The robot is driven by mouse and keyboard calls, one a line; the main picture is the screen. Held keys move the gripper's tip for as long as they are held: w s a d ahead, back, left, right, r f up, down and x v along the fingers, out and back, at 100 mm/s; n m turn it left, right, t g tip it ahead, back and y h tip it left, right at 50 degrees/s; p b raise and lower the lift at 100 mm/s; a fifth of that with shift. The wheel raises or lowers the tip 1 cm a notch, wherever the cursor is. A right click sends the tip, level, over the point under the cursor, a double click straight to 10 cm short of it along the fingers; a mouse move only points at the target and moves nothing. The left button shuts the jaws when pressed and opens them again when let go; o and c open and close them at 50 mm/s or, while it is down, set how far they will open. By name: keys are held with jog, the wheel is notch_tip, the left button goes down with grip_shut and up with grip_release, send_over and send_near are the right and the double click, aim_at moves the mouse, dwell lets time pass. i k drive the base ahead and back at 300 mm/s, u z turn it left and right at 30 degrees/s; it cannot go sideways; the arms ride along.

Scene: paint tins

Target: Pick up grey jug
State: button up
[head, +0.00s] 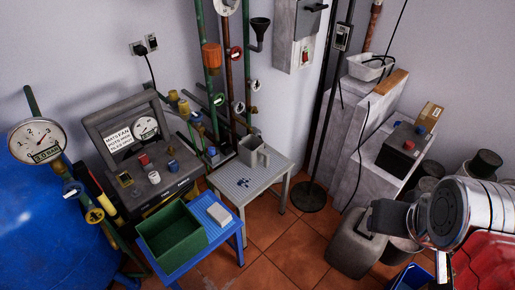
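A grey jug (249,151) with a handle on its right side stands upright on a small grey table (235,183) near the middle of the head view, close to the pipes on the wall. My gripper (388,217) is at the right of the view, at the end of my silver arm. It is well apart from the jug, to its right and nearer the camera. Its fingers are not clear, so I cannot tell whether it is open or shut.
A blue stand (222,241) with a green bin (172,238) is in front of the grey table. A black machine (150,160) is left of it. Pipes (211,95) rise behind the jug. A grey canister (352,246) stands on the tiled floor; some floor is bare.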

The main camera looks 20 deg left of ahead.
aim_at(256, 154)
jog(key=i, duration=0.65)
jog(key=u, duration=1.95)
jog(key=i, duration=0.5)
jog(key=z, duration=0.05)
